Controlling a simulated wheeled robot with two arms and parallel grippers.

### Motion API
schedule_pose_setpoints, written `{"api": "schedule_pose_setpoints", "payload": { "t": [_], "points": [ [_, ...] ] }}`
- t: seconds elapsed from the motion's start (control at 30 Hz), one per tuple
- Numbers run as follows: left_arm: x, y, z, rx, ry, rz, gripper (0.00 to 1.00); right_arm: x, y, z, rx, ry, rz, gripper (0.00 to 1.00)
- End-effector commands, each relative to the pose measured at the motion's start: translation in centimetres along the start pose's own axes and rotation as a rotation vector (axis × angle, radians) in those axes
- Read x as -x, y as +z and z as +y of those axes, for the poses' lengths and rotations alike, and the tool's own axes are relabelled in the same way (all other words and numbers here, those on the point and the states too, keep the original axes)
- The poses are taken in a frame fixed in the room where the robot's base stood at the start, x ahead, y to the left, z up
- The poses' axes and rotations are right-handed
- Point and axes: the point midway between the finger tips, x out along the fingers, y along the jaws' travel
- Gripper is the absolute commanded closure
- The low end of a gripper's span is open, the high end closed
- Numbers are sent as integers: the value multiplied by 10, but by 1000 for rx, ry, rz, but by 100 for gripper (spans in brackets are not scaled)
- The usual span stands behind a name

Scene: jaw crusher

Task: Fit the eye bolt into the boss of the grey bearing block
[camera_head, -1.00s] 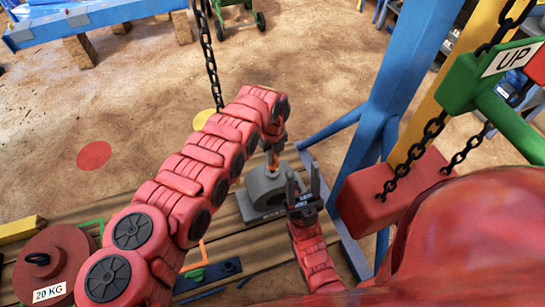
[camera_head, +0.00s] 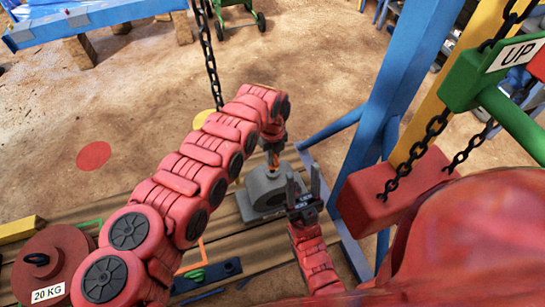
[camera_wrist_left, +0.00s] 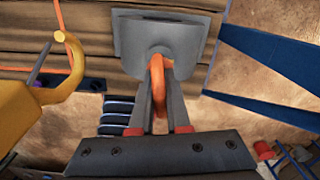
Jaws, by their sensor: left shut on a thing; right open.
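The grey bearing block (camera_head: 266,192) stands on the wooden planks, beyond my right gripper. My left gripper (camera_head: 274,160) points down just above it. In the left wrist view, the fingers of my left gripper (camera_wrist_left: 158,92) are shut on the orange eye bolt (camera_wrist_left: 157,68). The bolt's far end lies against the top of the bearing block (camera_wrist_left: 185,38) in that view. The fingers and bolt hide the boss, so I cannot tell whether the bolt is in it. My right gripper (camera_head: 304,190) is open and empty, fingers up, close to the block's right side.
A red 20 KG weight (camera_head: 55,262) lies at the lower left. A blue frame post (camera_head: 385,110) and a red block (camera_head: 392,192) on chains (camera_head: 432,130) stand close on the right. Another chain (camera_head: 210,60) hangs behind my left arm.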

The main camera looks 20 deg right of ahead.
Motion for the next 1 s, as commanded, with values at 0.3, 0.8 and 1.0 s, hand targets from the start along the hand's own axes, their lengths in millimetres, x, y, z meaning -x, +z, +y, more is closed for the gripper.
{"api": "schedule_pose_setpoints", "payload": {
  "t": [0.3, 0.8, 1.0],
  "points": [
    [0, 0, 0, -1, 0, 0, 100, 6, 1, 0, 0, 0, 0, 50],
    [0, 0, 0, 0, 0, -1, 100, 7, 1, 0, 0, 0, 0, 50],
    [-1, 1, 0, 1, 0, -1, 100, 12, 2, -1, 0, 0, 0, 50]
  ]
}}
